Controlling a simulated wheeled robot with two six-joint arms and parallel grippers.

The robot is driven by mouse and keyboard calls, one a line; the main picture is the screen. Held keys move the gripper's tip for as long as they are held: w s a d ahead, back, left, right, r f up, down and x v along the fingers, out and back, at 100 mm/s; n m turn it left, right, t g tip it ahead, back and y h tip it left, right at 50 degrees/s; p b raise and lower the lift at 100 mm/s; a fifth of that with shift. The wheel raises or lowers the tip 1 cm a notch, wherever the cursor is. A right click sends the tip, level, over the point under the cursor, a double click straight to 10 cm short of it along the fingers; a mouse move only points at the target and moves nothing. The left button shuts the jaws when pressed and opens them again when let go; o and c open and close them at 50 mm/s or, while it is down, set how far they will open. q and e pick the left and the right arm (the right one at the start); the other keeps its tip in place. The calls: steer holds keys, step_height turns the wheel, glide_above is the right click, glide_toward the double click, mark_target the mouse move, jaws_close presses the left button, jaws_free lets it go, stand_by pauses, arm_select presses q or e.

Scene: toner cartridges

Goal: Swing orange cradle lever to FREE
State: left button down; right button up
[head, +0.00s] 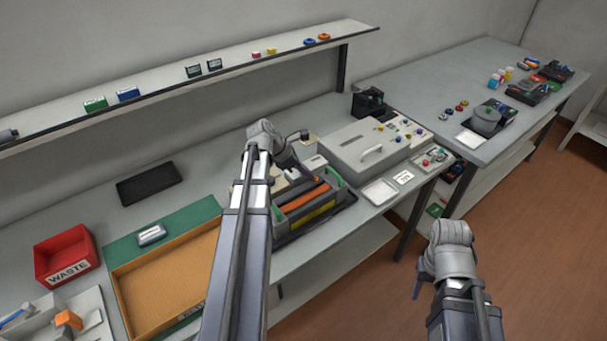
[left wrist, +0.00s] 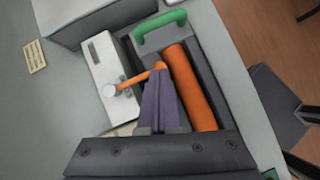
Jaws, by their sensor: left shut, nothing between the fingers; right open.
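The cradle lever (left wrist: 135,79) is a thin orange arm in the left wrist view. An orange roller (left wrist: 190,88) lies just right of the fingers, in the dark cradle. In the head view my left gripper (head: 303,174) is over the cradle (head: 312,211), hiding the lever. My right gripper (head: 419,284) is open, off the bench's front edge. No FREE marking is readable.
A green handle (left wrist: 159,29) stands at the cradle's far end. A grey machine (head: 367,147) and a white tray (head: 380,191) stand to the right. A cardboard-lined tray (head: 165,277) and red waste bin (head: 67,254) are to the left.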

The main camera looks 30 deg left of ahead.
arm_select(q)
steer(key=shift+w+d+n, duration=0.2)
steer(key=shift+d+n, duration=0.05)
steer(key=shift+n, duration=0.25)
stand_by(0.3)
steer(key=shift+w+d+n+t+y, duration=0.35)
steer(key=shift+w+n+t+y, duration=0.15)
steer(key=shift+n+y, duration=0.3)
steer(key=shift+w+d, duration=0.2)
steer(key=shift+w, duration=0.75)
steer(key=shift+s+a, duration=0.5)
steer(key=shift+s, duration=0.1)
steer(key=d+p+v, duration=0.1)
steer(key=p+v, duration=1)
steer(key=v, duration=0.3)
steer(key=shift+s+d, duration=0.3)
steer(key=shift+s, duration=0.1)
